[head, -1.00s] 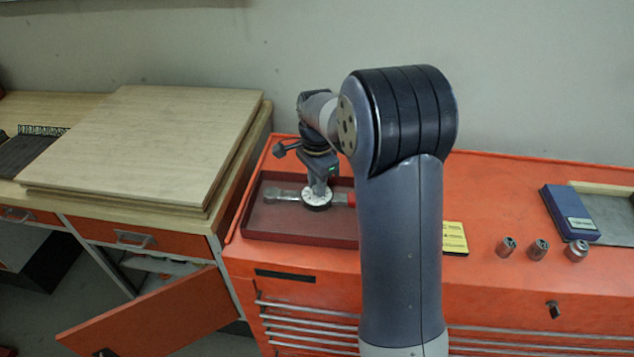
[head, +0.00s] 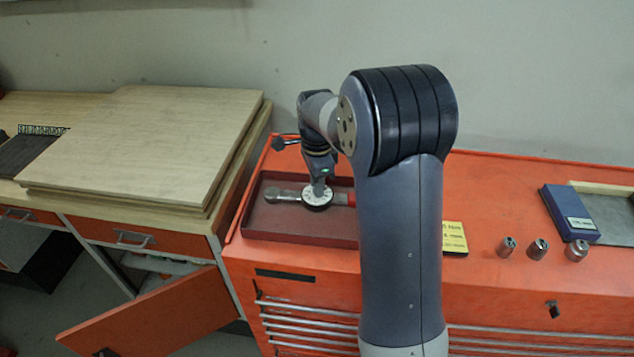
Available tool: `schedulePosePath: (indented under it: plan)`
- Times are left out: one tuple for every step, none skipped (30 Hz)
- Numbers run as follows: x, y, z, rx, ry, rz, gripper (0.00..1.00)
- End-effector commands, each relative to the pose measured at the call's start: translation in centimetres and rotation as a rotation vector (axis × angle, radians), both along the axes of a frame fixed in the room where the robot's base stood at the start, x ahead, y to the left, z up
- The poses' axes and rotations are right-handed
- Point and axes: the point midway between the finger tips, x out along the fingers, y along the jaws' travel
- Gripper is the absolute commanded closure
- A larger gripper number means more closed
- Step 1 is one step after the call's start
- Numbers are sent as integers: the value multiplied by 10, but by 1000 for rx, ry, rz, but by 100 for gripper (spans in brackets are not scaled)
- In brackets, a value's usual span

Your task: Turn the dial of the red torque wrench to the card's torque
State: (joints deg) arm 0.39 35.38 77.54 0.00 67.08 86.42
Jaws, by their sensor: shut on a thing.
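The torque wrench (head: 285,195) lies in a dark red tray (head: 290,232) on the orange cabinet. Its grey head points left and its red grip (head: 351,199) is partly hidden behind my arm. The round dial (head: 308,197) with a white marked face sits in the wrench's middle. My gripper (head: 319,190) points down onto the dial and is shut on its centre. The dial's markings are too small to read. The yellow card (head: 454,238) lies right of my arm, its left part hidden; its print is partly visible but not clearly legible.
Several small sockets (head: 537,249) and a blue box (head: 565,212) stand on the cabinet's right. A wooden board (head: 140,145) lies on the bench at left. The orange cabinet top (head: 500,190) behind the sockets is clear.

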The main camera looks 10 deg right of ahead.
Motion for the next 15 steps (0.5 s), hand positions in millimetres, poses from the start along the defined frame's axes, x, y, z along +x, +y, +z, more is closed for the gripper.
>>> schedulePosePath:
  plan:
    - [0,0,1,0,-2,0,100]
    - [0,0,1,0,-2,0,77]
    - [0,0,1,0,-2,1,74]
    - [0,0,1,0,-2,1,71]
    - [0,0,1,0,-2,1,69]
    - [0,0,0,0,-1,1,66]
    - [0,0,0,0,-1,1,63]
    - [0,0,0,0,-1,1,61]
    - [0,0,0,0,-1,1,58]
    - [0,0,0,0,-1,1,56]
    - [0,0,0,0,-1,1,56]
    - [0,0,0,0,-1,1,56]
    - [0,0,0,0,0,1,56]
    - [0,0,0,0,0,1,56]
    - [0,0,0,0,0,1,56]
